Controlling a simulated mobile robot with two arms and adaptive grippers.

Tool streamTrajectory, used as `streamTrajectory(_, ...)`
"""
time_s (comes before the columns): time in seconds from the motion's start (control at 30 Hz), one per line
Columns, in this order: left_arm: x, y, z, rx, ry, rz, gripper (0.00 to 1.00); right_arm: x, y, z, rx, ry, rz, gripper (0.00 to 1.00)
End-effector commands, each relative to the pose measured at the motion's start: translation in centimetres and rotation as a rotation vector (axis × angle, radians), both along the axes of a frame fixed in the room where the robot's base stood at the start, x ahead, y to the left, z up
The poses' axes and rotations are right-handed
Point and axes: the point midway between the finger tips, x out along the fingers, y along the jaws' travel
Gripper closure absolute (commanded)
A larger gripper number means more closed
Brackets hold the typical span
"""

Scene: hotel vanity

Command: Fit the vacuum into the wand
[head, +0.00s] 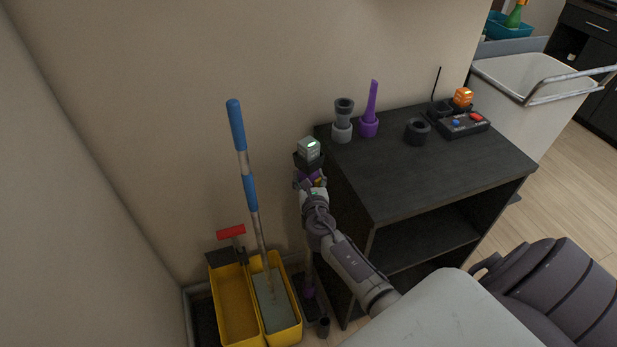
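The vacuum (309,150), a small grey and black unit with a green light on top and purple below, is at the left corner of the dark cabinet. My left gripper (313,184) is directly below and around its purple part and appears shut on it, though its fingers are mostly hidden. My arm hides the wand's upper end, so I cannot tell whether vacuum and wand touch. My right gripper is not in view.
The dark cabinet (420,180) carries a grey nozzle (342,122), a purple nozzle (370,115), a black ring (417,131) and a radio-like box (463,124). A yellow bucket (236,312) with a blue-handled mop (250,190) stands left of the wand.

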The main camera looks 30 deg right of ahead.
Motion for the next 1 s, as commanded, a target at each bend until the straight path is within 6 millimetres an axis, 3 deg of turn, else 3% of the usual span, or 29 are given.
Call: streamTrajectory(1.0, 0.0, 0.0, -1.8, 0.0, 0.0, 0.0, 0.4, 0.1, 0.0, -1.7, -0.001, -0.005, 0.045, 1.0)
